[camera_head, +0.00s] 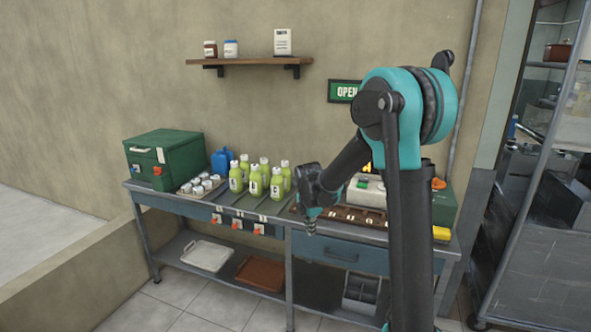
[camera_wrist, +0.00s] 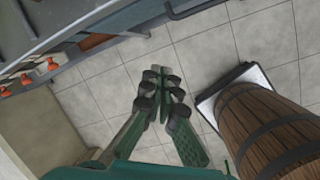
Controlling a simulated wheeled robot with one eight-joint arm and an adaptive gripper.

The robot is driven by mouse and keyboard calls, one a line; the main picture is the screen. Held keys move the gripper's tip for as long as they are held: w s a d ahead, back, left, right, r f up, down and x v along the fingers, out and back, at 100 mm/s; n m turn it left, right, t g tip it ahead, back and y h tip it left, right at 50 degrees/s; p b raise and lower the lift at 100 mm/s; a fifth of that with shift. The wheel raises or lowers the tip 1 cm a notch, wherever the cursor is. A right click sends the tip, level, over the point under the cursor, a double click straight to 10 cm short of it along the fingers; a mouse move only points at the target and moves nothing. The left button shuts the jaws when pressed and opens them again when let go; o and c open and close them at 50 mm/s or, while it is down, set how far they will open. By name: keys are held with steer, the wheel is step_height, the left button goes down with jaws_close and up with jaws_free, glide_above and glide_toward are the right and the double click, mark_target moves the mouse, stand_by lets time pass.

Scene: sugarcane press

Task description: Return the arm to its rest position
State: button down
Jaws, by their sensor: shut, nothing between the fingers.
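My arm is teal and dark grey and stands folded in the right half of the head view, with its forearm slanting down to the left. My gripper (camera_head: 311,228) hangs in front of the metal workbench (camera_head: 340,252), pointing down. In the wrist view my gripper (camera_wrist: 165,95) has its fingers drawn together over the tiled floor. It is shut and empty, touching nothing that I can see. My arm hides part of the bench's right side.
Several green bottles (camera_head: 255,183), a green box (camera_head: 163,160) and a yellow item (camera_head: 441,233) are on the bench. A wall shelf (camera_head: 250,62) hangs above.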

steer(key=s+d+m, duration=0.4)
steer(key=s+m, duration=0.4)
steer(key=s, duration=0.1)
steer(key=s+d+f+m+t, duration=0.1)
steer(key=s+d+m, duration=0.4)
steer(key=s+m, duration=0.3)
steer(key=s+d+f+m, duration=0.1)
steer(key=s+d+m, duration=0.3)
steer(key=s+m, duration=0.5)
steer(key=s, duration=0.2)
steer(key=shift+s+d+f+y, duration=0.2)
steer(key=shift+s+d+y, duration=0.1)
steer(key=shift+d, duration=0.1)
